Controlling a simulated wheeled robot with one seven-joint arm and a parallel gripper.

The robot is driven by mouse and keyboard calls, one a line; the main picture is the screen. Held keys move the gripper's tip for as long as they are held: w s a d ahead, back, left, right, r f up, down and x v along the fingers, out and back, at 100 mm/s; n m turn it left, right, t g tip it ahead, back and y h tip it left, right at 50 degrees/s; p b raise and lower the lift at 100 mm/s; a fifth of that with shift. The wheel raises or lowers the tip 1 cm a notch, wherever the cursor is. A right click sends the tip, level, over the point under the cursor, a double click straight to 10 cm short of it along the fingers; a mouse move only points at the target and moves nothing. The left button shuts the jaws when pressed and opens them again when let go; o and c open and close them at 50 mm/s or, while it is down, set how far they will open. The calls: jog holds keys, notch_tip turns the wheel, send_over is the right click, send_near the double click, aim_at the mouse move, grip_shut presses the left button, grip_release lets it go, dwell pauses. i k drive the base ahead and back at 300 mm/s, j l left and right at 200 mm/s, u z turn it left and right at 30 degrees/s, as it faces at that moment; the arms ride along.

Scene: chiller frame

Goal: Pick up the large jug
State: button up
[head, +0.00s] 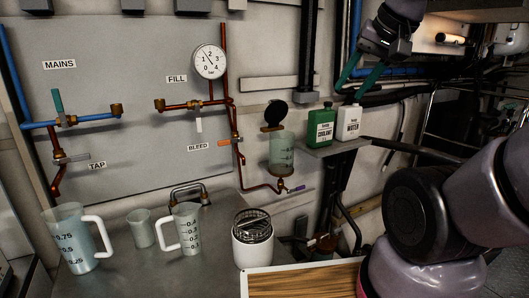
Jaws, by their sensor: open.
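The large jug (78,238) is translucent with dark volume marks, 0.75 among them. It stands upright at the left end of the grey metal worktop, its white handle (101,232) facing right. My gripper (366,74) is high at the upper right, in front of the wall pipes. Its two green fingers are spread apart with nothing between them. It is far from the large jug and touches nothing that I can see.
A smaller jug (187,229) and a translucent cup (141,228) stand right of the large jug. A white canister with a wire top (252,240) is farther right. Green (320,127) and white (348,122) bottles sit on a shelf. Copper pipes and valves line the wall panel.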

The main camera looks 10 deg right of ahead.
aim_at(67, 223)
jog(key=k+u, duration=0.1)
jog(key=k, duration=0.55)
jog(key=u, duration=0.4)
jog(key=l+u, duration=0.15)
jog(key=u, duration=0.25)
jog(key=l+u, duration=0.1)
jog(key=u, duration=0.65)
jog(key=l+u, duration=0.1)
jog(key=l, duration=0.55)
jog(key=z, duration=1.45)
jog(key=u, duration=1.45)
jog(key=k, duration=0.05)
